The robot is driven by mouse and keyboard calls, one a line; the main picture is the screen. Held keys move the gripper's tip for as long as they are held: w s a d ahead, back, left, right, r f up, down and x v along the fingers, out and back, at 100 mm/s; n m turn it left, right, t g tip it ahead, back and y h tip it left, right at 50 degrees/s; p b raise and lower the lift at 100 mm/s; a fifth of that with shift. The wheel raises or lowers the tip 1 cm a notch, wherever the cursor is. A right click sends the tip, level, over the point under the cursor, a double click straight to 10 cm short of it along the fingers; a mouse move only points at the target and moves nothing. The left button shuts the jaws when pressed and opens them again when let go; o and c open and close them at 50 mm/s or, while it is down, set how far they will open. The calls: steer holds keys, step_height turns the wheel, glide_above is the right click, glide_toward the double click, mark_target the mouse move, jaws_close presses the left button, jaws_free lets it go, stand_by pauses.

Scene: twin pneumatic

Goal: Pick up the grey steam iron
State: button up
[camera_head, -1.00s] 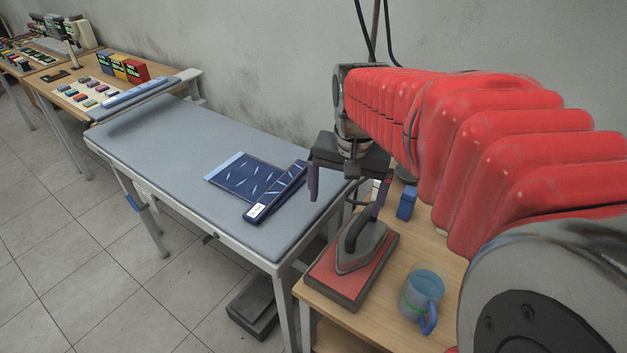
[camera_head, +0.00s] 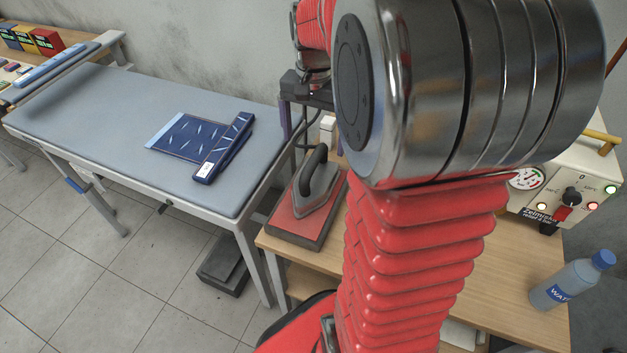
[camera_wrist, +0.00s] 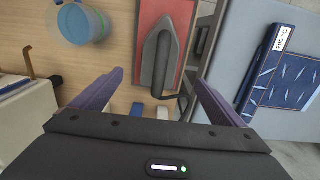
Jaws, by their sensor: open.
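The grey steam iron (camera_head: 312,200) rests on a red-topped pad (camera_head: 286,226) at the left end of the wooden table. In the wrist view the iron (camera_wrist: 150,68) lies ahead of my gripper, its dark handle (camera_wrist: 161,66) running lengthwise and its cord curving off near the handle's rear. My gripper (camera_wrist: 158,82) is open and empty, its two purple fingers spread on either side of the iron's rear end, apart from it.
Small blue and white blocks (camera_wrist: 136,110) lie near the gripper. A grey padded table (camera_head: 110,120) holds a dark blue patterned cloth (camera_head: 186,137). A control box (camera_head: 575,190) and water bottle (camera_head: 570,283) stand at right.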

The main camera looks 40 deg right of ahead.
mark_target(314, 158)
step_height(314, 158, down, 7)
steer(key=shift+f, duration=0.2)
steer(key=shift+f, duration=0.1)
steer(key=shift+a+f, duration=0.15)
steer(key=shift+f, duration=2.35)
steer(key=shift+c, duration=0.4)
steer(key=c, duration=2.1)
steer(key=shift+o, duration=0.2)
steer(key=shift+w+r, duration=0.1)
steer(key=shift+w, duration=0.05)
